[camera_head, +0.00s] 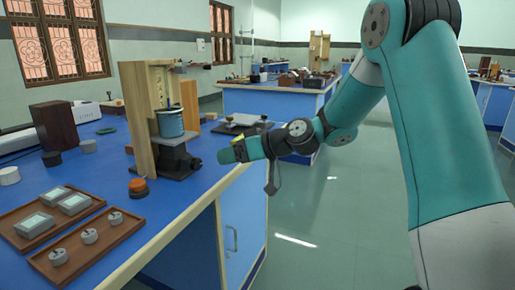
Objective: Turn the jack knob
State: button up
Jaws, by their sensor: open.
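A dark lab jack (178,160) stands on the blue bench, at the foot of a wooden upright stand (141,100). A blue vessel (170,123) sits on top of the jack. The jack knob is too small and dark to make out clearly; a dark part juts from the jack's right side, facing my gripper. My gripper (230,154) is just right of the jack, near the bench's right edge, with a visible gap between them. It points left toward the jack and looks empty. Its jaws are open, though seen nearly side-on.
An orange-topped dark object (138,187) stands in front of the jack. Wooden trays (88,247) with weights and boxes lie at the front left. A dark wooden box (54,125) stands further left. The floor (320,215) right of the bench is clear.

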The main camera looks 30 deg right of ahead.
jog(key=v, duration=0.7)
jog(key=shift+s, duration=0.2)
jog(key=shift+d, duration=0.1)
